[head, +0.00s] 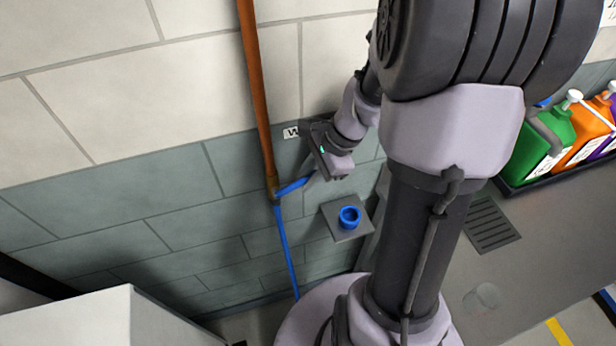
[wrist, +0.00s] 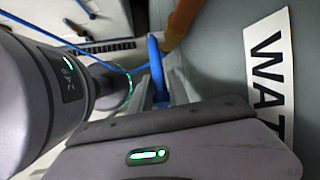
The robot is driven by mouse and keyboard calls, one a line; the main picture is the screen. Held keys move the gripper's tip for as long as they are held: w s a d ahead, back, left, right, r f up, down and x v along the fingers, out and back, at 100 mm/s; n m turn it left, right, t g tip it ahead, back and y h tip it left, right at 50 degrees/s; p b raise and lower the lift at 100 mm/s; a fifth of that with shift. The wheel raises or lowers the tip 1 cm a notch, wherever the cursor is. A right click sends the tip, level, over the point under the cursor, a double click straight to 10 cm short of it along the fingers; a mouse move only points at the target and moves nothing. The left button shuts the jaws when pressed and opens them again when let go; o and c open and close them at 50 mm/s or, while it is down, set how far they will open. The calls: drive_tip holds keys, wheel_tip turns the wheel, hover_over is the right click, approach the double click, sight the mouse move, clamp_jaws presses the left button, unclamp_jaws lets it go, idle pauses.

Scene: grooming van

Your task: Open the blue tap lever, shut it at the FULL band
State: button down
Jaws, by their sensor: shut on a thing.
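The blue tap lever (head: 290,188) sticks out to the right, tilted slightly up, from the brass-coloured fitting at the foot of the copper pipe. My gripper (head: 308,178) is shut on its outer end. In the wrist view the blue lever (wrist: 156,66) runs from the copper pipe down between my gripper's fingers (wrist: 161,90). A blue hose (head: 284,245) hangs from the tap along the wall. I see no FULL band and no water level in either view.
The copper pipe (head: 253,85) runs up the tiled wall. A white label (wrist: 268,80) reading "WAT" is beside my gripper. A grey plate (head: 333,223) with a blue ring-shaped fitting (head: 349,216) is below right. Coloured jugs (head: 545,140) stand in a tray at right. A white box (head: 100,318) is at lower left.

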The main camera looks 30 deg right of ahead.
idle(0.8)
drive_tip(key=f+y+b, duration=0.1)
drive_tip(key=f+t+y+b, duration=0.1)
drive_tip(key=y, duration=0.1)
drive_tip(key=f+y+b, duration=0.1)
drive_tip(key=shift+s+d+f+t+y+b, duration=0.15)
drive_tip(key=shift+d+t+y+b, duration=0.15)
drive_tip(key=c, duration=1.4)
unclamp_jaws()
drive_tip(key=p+v, duration=0.5)
drive_tip(key=v, duration=1.2)
drive_tip(key=shift+d, duration=0.15)
